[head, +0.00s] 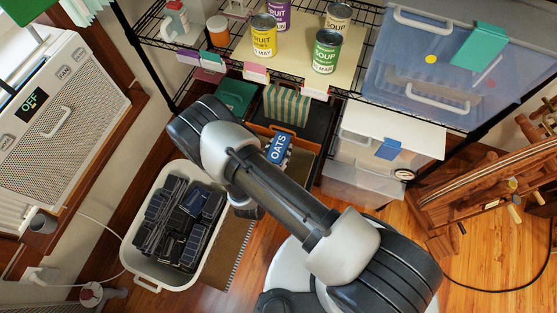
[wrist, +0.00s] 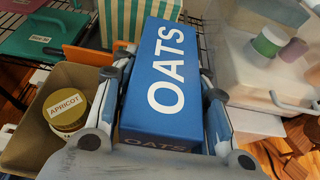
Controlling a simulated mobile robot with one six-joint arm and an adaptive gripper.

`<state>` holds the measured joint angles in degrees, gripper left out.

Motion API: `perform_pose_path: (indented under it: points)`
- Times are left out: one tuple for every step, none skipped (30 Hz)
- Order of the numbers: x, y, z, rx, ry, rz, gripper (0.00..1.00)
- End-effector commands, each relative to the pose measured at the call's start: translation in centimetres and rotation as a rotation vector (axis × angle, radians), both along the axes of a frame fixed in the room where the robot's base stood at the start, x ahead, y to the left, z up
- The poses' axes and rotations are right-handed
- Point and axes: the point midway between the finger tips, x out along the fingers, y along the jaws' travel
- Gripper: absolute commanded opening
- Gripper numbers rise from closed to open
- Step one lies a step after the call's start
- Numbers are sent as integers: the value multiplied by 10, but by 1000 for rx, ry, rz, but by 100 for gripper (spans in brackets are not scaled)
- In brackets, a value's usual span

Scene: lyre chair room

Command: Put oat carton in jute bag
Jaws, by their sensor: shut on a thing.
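The oat carton (wrist: 165,85) is a blue box with white OATS lettering, held between the two fingers of my gripper (wrist: 163,80) in the wrist view. In the head view the blue end of the oat carton (head: 280,148) shows just past my arm, which hides most of my gripper. A tan open-topped holder (wrist: 28,135) stands left of the carton in the wrist view, with an apricot jar (wrist: 66,108) in it. I cannot tell whether this holder is the jute bag; no other bag is clearly jute. The carton is apart from the jar.
A green-and-cream striped container (head: 287,106) stands behind the carton under the wire shelf, beside a green box (head: 234,96). Cans stand above, including a green soup can (head: 326,52). A cream tub (head: 138,268) of dark packs is at left. Clear bins (head: 362,190) stand at right.

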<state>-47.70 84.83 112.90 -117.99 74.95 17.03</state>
Motion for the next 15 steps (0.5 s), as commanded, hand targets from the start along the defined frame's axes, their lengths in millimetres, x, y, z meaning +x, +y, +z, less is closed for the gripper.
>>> perform_pose_path:
  points:
    - [0, 0, -8, 0, -2, 0, 0]
    - [0, 0, -10, 0, -2, 0, 0]
    - [1, 0, -12, 0, -2, 0, 0]
    - [0, 0, -13, 0, -2, 0, 0]
    - [0, 0, -14, 0, -2, 0, 0]
    - [0, 0, -17, 0, -1, 0, 0]
    - [0, 0, -20, 0, -1, 0, 0]
    - [0, 0, -23, 0, -1, 0, 0]
    - [0, 0, -29, 1, -1, 0, 0]
    - [0, 0, -34, 0, -1, 0, 0]
    - [0, 0, -39, 0, -1, 0, 0]
    - [0, 0, -46, 0, -1, 0, 0]
    - [0, 0, -50, 1, -1, 0, 0]
    - [0, 0, -54, 0, -1, 0, 0]
    - [0, 0, -56, 0, -1, 0, 0]
